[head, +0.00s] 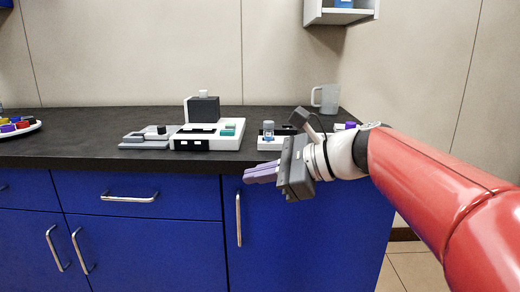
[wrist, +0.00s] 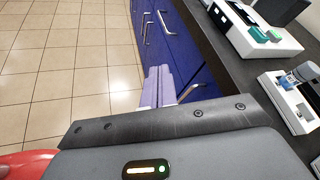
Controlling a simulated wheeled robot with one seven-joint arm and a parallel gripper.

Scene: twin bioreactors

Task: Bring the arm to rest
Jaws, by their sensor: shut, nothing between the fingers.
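My gripper (head: 262,173) is at the end of my red arm, in front of the blue cabinet and just below the counter's front edge in the head view. Its pale purple fingers point left and lie together, shut and empty. In the wrist view the fingers (wrist: 158,88) are also together, with the tiled floor and blue cabinet fronts beyond them. The gripper holds nothing.
The dark counter (head: 80,151) carries a white device with a dark block (head: 204,110), a grey flat device (head: 143,139), a small white unit with a vial (head: 268,130) and a grey mug (head: 326,98). Cabinet handles (head: 239,219) stick out near my gripper. Open floor shows left in the wrist view.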

